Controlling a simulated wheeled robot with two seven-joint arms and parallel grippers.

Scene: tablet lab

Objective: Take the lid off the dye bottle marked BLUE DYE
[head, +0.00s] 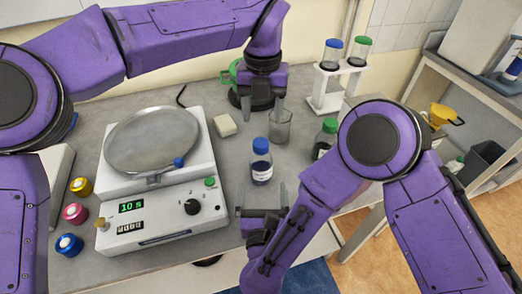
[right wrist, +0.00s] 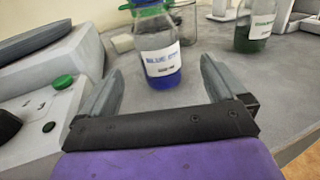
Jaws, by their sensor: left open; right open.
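The dye bottle (head: 262,170) stands upright on the bench in the head view, with dark blue liquid and a white label. Its blue lid (head: 261,146) is on top. In the right wrist view the label on the bottle (right wrist: 160,62) reads BLUE DYE, and the lid (right wrist: 147,4) is cut by the top edge. My right gripper (head: 262,190) is open and empty, low on the near side of the bottle, its fingers pointing at it. My left gripper (head: 262,112) is open above the bench, behind the bottle, pointing down; nothing shows between its fingers.
A scale-like device (head: 150,225) with a round metal pan stands left of the bottle. A glass beaker (head: 281,126) and a white block (head: 225,125) are behind. A green-lidded bottle (head: 327,137) stands right, partly behind my right arm. A white rack (head: 328,100) holds two bottles.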

